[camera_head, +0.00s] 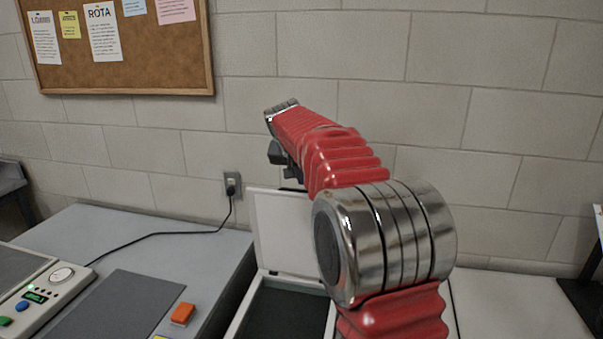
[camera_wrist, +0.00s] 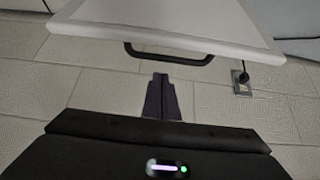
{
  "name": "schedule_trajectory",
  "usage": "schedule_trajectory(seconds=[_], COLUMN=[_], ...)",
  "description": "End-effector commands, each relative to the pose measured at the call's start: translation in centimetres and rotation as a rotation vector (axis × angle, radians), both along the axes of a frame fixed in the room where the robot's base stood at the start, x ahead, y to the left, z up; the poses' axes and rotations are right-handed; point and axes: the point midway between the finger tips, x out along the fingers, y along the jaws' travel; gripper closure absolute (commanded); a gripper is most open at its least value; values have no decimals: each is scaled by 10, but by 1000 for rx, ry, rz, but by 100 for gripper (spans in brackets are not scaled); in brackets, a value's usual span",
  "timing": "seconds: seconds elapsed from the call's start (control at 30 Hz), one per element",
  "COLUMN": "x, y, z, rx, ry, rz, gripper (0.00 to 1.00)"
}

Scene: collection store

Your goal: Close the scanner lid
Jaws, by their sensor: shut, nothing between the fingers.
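The scanner lid (camera_head: 283,232) stands open and upright at the back of the scanner in the head view. Below it is the dark scanner bed (camera_head: 280,310) in a pale frame. My arm hides the lid's right part. In the wrist view the pale lid (camera_wrist: 170,22) fills the top, with a black bar handle (camera_wrist: 165,58) along its edge. My gripper (camera_wrist: 160,80) is shut and empty, its dark fingertips just short of the handle in the picture. I cannot tell the depth gap. In the head view my gripper's dark end shows above the lid's top edge.
A brick wall with a socket (camera_head: 232,184) and plug stands close behind. A black cable (camera_head: 165,233) runs from it across the grey bench (camera_head: 95,225). A control panel (camera_head: 35,295) and an orange block (camera_head: 183,314) are at left. A pale surface (camera_head: 515,300) is clear at right.

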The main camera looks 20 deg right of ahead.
Motion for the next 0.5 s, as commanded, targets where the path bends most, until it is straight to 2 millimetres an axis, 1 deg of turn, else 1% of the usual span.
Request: schedule_trajectory(seconds=[0.2,0.5], x=[-13,-16], y=[8,10], z=[-4,-5], rx=[-2,-1], ry=[0,-1], rz=[0,-1], gripper=[100,100])
